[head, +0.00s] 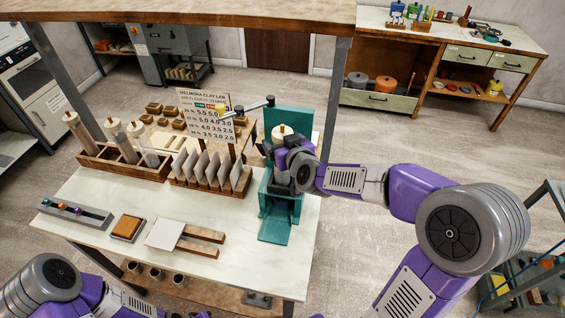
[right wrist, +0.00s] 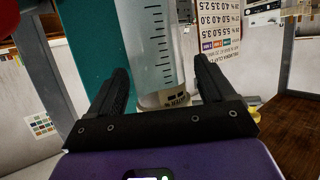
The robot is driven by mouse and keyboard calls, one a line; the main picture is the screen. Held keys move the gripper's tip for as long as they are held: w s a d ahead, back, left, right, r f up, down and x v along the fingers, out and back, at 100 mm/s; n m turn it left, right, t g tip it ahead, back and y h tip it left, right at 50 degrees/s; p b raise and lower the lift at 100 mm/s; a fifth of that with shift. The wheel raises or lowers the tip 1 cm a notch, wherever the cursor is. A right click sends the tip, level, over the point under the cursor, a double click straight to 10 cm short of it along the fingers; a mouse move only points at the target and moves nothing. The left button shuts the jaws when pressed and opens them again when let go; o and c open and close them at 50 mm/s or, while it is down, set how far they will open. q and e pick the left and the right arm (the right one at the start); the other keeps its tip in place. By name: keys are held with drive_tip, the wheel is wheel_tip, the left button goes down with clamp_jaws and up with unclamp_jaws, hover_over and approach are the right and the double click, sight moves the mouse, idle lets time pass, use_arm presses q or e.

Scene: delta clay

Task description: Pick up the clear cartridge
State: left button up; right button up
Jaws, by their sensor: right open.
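The clear cartridge (right wrist: 153,45) is a see-through cylinder with dark scale marks in the right wrist view. A pale collar with dark print is at its lower end in that picture. My right gripper (right wrist: 160,85) is open, with one dark finger on each side of the cartridge; I cannot tell whether they touch it. In the head view my right gripper (head: 284,155) is at the teal press (head: 275,230) and hides most of what stands there. A cream top with a brown knob (head: 282,131) shows above it. My left arm enters at the bottom left; its gripper is out of frame.
A wooden rack (head: 100,165) with several similar cylinders stands at the table's back left. A holder with upright pale tiles (head: 208,172) and a printed sign (head: 208,110) stand left of the press. A wooden shelf crosses above.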

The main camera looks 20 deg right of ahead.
drive_tip(key=shift+c, duration=0.4)
drive_tip(key=c, duration=1.4)
